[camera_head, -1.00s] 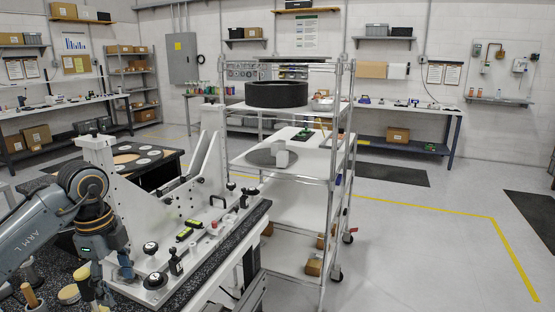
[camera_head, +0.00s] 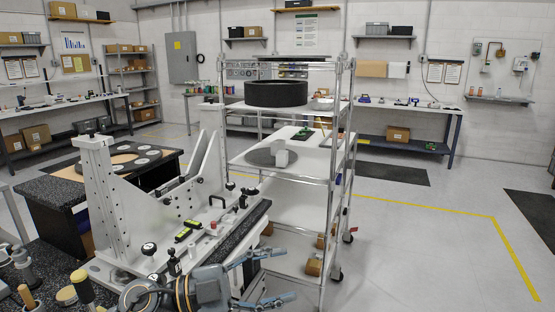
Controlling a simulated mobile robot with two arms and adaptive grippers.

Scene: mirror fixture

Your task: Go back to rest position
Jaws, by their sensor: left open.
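My left gripper (camera_head: 286,276) is in the lower middle of the head view, its two blue-grey fingers spread apart and pointing right. Nothing shows between the fingers. It is in front of the white mirror fixture (camera_head: 165,208), near the right end of the dark speckled bench, and hides part of that end. Whether it touches anything there I cannot tell. My right gripper is not in view.
A wire-shelf cart (camera_head: 335,180) stands just beyond the fixture, with a black ring (camera_head: 276,94) on its upper shelf and a grey disc (camera_head: 262,157) with a pale block lower down. Wooden-handled tools (camera_head: 29,299) stand at lower left. The floor at right is clear.

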